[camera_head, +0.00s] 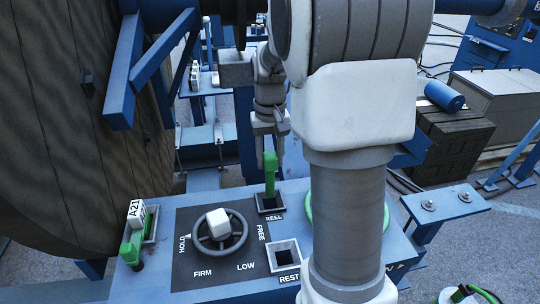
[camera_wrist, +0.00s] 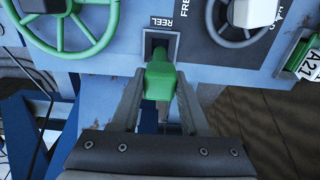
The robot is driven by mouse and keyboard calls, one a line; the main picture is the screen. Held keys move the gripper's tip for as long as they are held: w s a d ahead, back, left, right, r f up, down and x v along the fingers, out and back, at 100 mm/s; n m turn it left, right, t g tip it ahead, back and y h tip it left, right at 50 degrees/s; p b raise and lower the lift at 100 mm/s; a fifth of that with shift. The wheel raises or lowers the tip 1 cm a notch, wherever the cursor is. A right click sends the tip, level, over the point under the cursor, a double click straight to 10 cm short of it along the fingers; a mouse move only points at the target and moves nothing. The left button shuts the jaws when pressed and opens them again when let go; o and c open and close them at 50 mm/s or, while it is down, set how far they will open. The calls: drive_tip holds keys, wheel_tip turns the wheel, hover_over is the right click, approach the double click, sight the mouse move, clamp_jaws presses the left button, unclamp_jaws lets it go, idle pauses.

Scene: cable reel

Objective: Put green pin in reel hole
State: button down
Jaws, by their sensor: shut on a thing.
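The green pin (camera_head: 270,174) stands upright at the square socket labelled REEL (camera_head: 262,204) on the blue console. Its lower end is at the dark socket opening; I cannot tell how deep it sits. In the wrist view the pin (camera_wrist: 160,83) lies between my two fingers, with its narrow end over the REEL opening (camera_wrist: 158,39). My gripper (camera_head: 268,152) is above the socket and shut on the pin's upper part; its fingers also show in the wrist view (camera_wrist: 161,78).
A grey handwheel (camera_head: 220,232) is left of the sockets. The REST socket (camera_head: 284,255) looks empty. A green handle with an A21 tag (camera_head: 135,212) stands at the console's left, beside the large dark reel (camera_head: 70,120). A green wheel (camera_wrist: 75,30) also shows.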

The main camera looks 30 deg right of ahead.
sight(270, 189)
drive_tip(key=shift+f+b, duration=4)
drive_tip(key=shift+f, duration=1.55)
drive_tip(key=shift+c, duration=1.6)
unclamp_jaws()
drive_tip(key=shift+f, duration=0.1)
wheel_tip(270, 189, up, 18)
drive_tip(key=shift+f+p, duration=0.25)
drive_tip(key=shift+p, duration=0.35)
